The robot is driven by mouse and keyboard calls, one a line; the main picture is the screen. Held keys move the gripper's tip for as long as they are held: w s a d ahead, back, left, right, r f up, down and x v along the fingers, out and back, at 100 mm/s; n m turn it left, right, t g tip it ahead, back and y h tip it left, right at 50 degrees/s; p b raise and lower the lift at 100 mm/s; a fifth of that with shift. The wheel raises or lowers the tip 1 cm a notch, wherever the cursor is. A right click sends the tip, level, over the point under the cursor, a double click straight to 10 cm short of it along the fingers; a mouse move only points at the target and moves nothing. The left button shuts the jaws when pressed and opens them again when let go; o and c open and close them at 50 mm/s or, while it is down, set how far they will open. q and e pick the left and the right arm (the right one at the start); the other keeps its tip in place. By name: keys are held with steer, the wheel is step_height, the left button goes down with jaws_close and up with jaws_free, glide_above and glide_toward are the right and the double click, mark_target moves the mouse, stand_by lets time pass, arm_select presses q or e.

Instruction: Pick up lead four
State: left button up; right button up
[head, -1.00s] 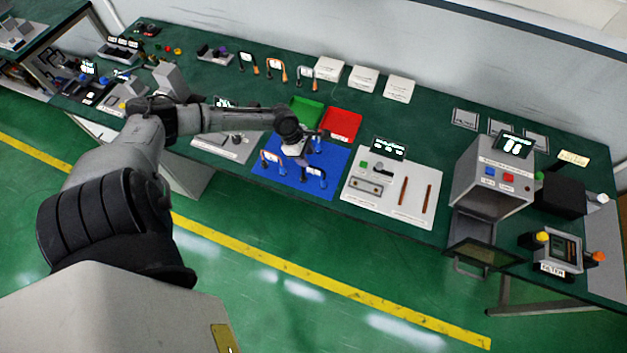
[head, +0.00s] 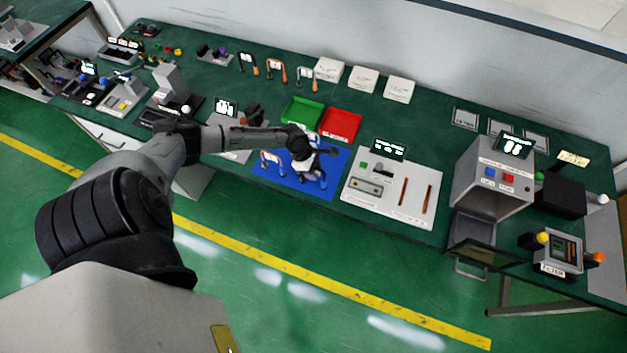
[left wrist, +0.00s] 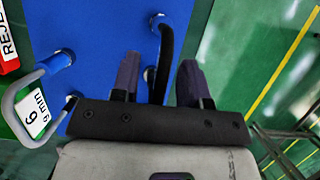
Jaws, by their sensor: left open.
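Several leads stand on the blue mat (head: 342,160) in the head view; I cannot tell by number which is lead four. An orange lead (head: 270,157) stands at the mat's left. My left gripper (head: 312,168) is over the mat's right part and hides some leads. In the left wrist view, my open left gripper (left wrist: 159,62) has its dark fingers on either side of a black curved lead (left wrist: 165,42), apart from it. A grey lead (left wrist: 35,98) with a white tag stands to the left. The black lead's tag is not visible.
A green tray (head: 302,112) and a red tray (head: 341,124) sit behind the mat. A white panel with copper rods (head: 391,188) lies to the right, then a grey box machine (head: 490,185) with its door open. The table's front edge is close to the mat.

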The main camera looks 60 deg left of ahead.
arm_select(q)
jaws_close()
steer(key=shift+r, duration=0.1)
stand_by(0.4)
